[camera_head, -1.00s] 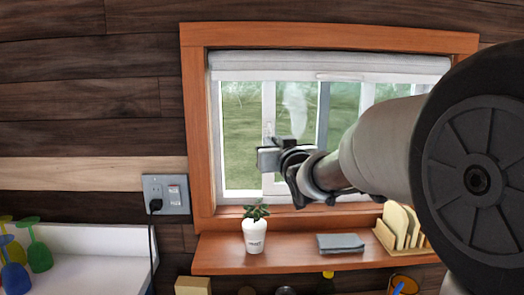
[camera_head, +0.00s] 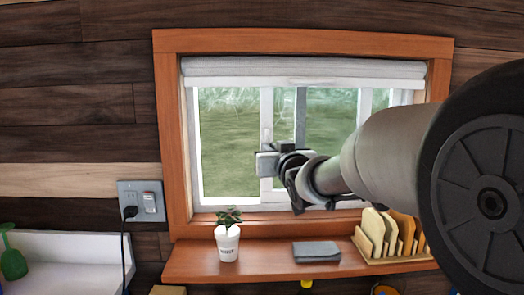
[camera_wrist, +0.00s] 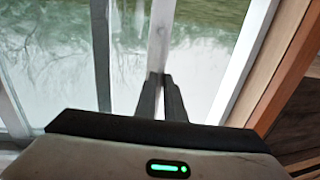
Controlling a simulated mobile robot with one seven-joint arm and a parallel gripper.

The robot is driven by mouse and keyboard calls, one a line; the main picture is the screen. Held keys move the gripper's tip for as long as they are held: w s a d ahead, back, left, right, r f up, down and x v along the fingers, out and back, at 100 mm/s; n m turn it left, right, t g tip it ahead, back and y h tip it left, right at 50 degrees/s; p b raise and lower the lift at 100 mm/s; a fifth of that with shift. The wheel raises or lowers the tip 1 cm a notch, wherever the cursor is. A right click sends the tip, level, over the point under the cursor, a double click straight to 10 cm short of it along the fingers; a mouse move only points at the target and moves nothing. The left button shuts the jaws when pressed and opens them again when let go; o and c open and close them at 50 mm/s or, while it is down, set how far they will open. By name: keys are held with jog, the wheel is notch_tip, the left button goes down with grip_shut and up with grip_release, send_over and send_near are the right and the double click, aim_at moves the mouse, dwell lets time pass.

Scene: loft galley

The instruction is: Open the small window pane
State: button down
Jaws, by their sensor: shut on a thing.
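The small window pane (camera_head: 266,108) has a white upright frame bar. It stands in the window to the right of the left jamb, with a wide gap showing grass between them. My gripper (camera_head: 268,160) is at this bar in the head view. In the wrist view, my gripper (camera_wrist: 162,78) has its dark fingers closed together at the white upright (camera_wrist: 160,40) of the pane, shut on it. The exact grip is partly hidden by the fingers.
An orange-brown wooden frame (camera_head: 172,140) surrounds the window, with a rolled blind (camera_head: 300,68) at its top. An outlet (camera_head: 142,201) is left.

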jog(key=c, duration=1.8)
grip_release()
jog(key=shift+c, duration=0.2)
jog(key=s+d, duration=0.1)
jog(key=s, duration=0.7)
jog(key=s+d, duration=0.2)
jog(key=s, duration=0.7)
jog(key=shift+d, duration=0.3)
